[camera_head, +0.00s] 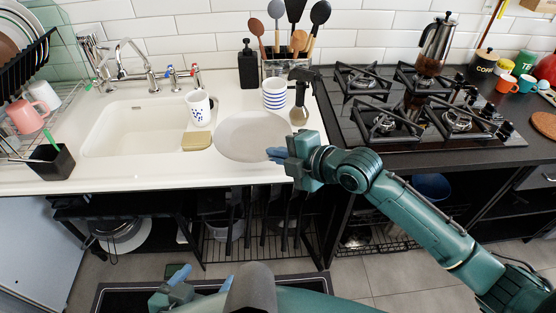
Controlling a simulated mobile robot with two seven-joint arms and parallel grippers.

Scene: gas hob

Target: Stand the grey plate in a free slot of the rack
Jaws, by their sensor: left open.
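The grey plate (240,137) lies on the white counter right of the sink, its right rim partly hidden by my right gripper. My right gripper (275,154) is at the plate's front right rim with its blue fingertips at the edge. The gripper's own body hides whether the fingers are closed on the rim. My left gripper (184,277) is open and empty, low in front of the counter, far from the plate. The black rack (42,52) stands at the far left with several plates (12,38) upright in it; its free slots are hard to make out.
A spotted mug (199,108), a sponge (196,141) and striped bowls (274,94) stand close to the plate. The sink (130,130) and tap (135,58) lie between plate and rack. A pink mug (24,117) and black caddy (52,161) are by the rack.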

